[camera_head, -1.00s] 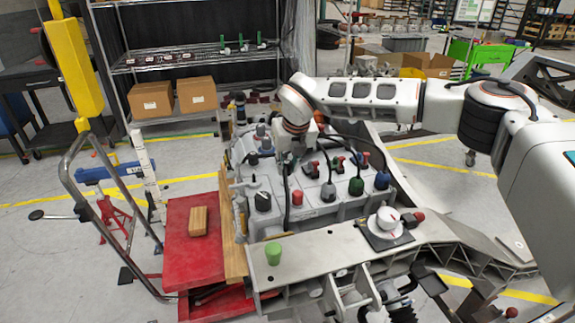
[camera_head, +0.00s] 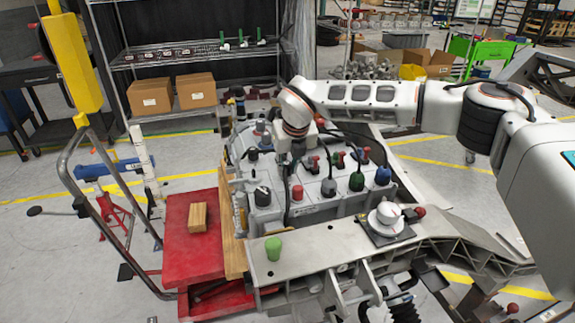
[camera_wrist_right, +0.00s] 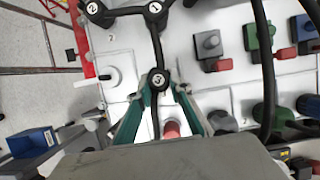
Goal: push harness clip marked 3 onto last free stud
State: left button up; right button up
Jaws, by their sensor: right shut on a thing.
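My right gripper (camera_head: 297,150) reaches over the pale chassis fixture in the head view. In the right wrist view its green fingers (camera_wrist_right: 160,104) are closed around the black harness clip marked 3 (camera_wrist_right: 158,80). A dark cable runs from this clip up to two other black clips, the left one (camera_wrist_right: 96,8) and the right one (camera_wrist_right: 155,8), by the top edge. A pale round stud (camera_wrist_right: 112,74) stands bare left of the held clip. I cannot tell whether clip 3 touches anything beneath it. My left gripper is not in view.
Red, green and blue connectors stand close on the fixture, with a green one (camera_head: 356,181) and a blue one (camera_head: 382,175). A green cup (camera_head: 273,248) and a white round device (camera_head: 385,217) stand on the front beam. A wooden block (camera_head: 198,217) lies on a red platform (camera_head: 190,250).

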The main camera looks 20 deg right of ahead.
jog(key=shift+f, duration=0.6)
dwell(0.3)
jog(key=o, duration=0.9)
jog(key=shift+r, duration=0.15)
jog(key=shift+r+p, duration=1.7)
jog(key=shift+r, duration=1.35)
jog(key=shift+f, duration=0.1)
